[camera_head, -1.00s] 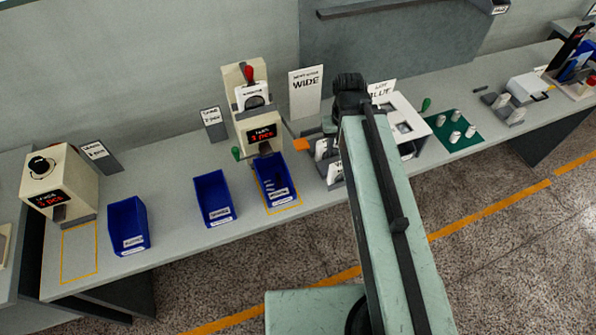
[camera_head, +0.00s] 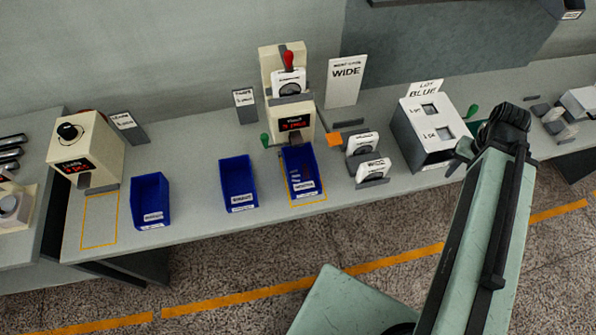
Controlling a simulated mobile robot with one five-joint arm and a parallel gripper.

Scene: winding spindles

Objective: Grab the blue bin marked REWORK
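Three blue bins stand on the grey bench: a left bin (camera_head: 150,196), a middle bin (camera_head: 237,178) and a right bin (camera_head: 301,166). Each has a white label on its front, but the print is too small for me to tell surely which reads REWORK. The right bin sits inside an orange outline under the middle machine and has small things in it. The left and middle bins look empty. My arm rises at the right; its end, my gripper (camera_head: 464,153), shows only as a small piece beside the black joint, right of and apart from the bins.
A cream machine (camera_head: 88,150) stands at the left with an empty orange outline (camera_head: 100,219) before it. Another machine with a red knob (camera_head: 287,58) stands behind the right bin.

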